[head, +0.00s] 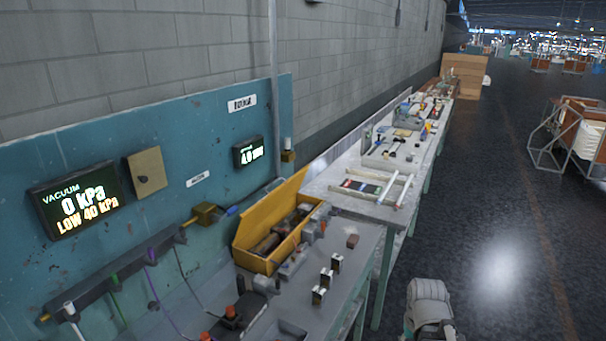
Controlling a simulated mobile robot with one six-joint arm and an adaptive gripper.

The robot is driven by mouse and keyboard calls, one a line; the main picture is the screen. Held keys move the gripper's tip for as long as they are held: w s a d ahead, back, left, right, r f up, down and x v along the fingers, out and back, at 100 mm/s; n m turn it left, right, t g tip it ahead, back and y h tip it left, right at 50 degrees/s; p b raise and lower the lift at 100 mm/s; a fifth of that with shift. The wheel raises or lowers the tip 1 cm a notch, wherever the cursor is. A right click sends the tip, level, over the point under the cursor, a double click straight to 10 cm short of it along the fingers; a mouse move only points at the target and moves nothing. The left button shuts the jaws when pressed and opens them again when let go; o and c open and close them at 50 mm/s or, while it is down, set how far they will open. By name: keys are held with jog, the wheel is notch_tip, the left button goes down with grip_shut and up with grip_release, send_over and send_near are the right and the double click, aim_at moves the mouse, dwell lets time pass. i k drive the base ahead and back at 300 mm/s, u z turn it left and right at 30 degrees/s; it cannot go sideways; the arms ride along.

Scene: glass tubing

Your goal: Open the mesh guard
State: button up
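I cannot make out a mesh guard for certain. A yellow box-like housing (265,257) stands on the near bench, against the teal panel. Its top is open towards me, and brown and grey cylindrical parts show inside. I see no mesh on it at this size. A pale rounded link of my arm (430,300) shows at the bottom edge, right of the bench. My gripper is not in view.
The near bench (345,262) holds small black-and-metal blocks (326,278), a brown block (352,241) and fittings with coloured tubes. A vacuum display (75,203) reads 0 kPa, LOW 40 kPa. More benches (375,205) continue behind.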

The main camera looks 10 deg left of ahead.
aim_at(252, 217)
jog(key=z, duration=0.2)
jog(key=i, duration=1.4)
jog(key=u, duration=0.95)
jog(key=i, duration=0.25)
jog(key=u, duration=0.05)
jog(key=k, duration=0.95)
jog(key=u, duration=0.15)
jog(key=i, duration=0.75)
